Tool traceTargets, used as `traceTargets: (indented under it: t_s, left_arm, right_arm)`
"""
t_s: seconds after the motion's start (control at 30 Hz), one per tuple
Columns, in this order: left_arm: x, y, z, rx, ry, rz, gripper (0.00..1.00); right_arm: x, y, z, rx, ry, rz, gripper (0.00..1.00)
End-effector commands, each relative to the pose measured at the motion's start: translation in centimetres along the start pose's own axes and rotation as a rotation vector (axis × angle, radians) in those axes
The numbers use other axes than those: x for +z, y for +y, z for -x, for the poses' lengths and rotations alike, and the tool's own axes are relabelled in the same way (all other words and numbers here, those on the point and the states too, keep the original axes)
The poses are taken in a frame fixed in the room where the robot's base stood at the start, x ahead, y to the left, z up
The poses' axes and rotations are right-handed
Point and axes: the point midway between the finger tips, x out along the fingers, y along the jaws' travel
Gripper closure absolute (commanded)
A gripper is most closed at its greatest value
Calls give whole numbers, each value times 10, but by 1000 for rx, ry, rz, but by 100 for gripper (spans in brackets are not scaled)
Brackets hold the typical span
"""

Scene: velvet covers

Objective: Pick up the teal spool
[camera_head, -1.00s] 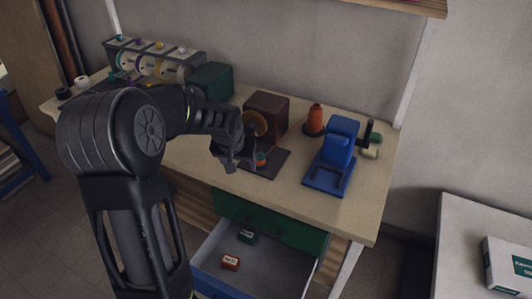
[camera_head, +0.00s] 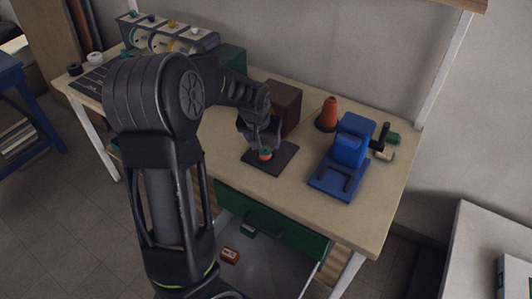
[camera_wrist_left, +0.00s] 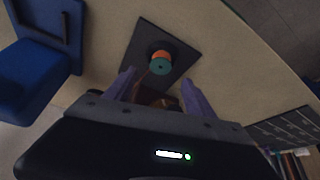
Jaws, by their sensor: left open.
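A small spool with a teal disc (camera_wrist_left: 160,67) and an orange part stands on a dark square mat (camera_wrist_left: 145,40) in the left wrist view. In the head view the spool (camera_head: 265,154) shows at my left gripper, partly hidden by it. My left gripper (camera_head: 263,143) is over the mat, close above the spool. In the left wrist view its two fingers (camera_wrist_left: 158,92) are apart, with the spool just ahead of the gap and nothing held. My right gripper is not in view.
A dark brown box (camera_head: 286,104) stands just behind the mat. A blue machine (camera_head: 348,148) and an orange cone (camera_head: 328,113) stand to the right. A rack of spools (camera_head: 165,38) is at the back left. A green-fronted drawer (camera_head: 270,223) is open below the tabletop.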

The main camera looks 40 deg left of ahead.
Motion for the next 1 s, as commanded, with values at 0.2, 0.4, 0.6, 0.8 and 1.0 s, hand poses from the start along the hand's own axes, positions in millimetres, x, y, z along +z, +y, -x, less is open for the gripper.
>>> traceTargets:
  t_s: [0.2,0.4,0.6,0.8,1.0]
  left_arm:
    - [0,0,-9,1,1,0,37]
    - [0,0,-10,0,0,0,37]
    - [4,-1,-31,-2,-4,1,37]
    - [4,-1,-58,-1,-2,0,37]
    - [4,0,-61,1,1,0,37]
  right_arm:
    - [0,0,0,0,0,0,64]
    - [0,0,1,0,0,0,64]
    - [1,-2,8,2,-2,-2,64]
    - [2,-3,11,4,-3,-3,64]
    - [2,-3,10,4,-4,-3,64]
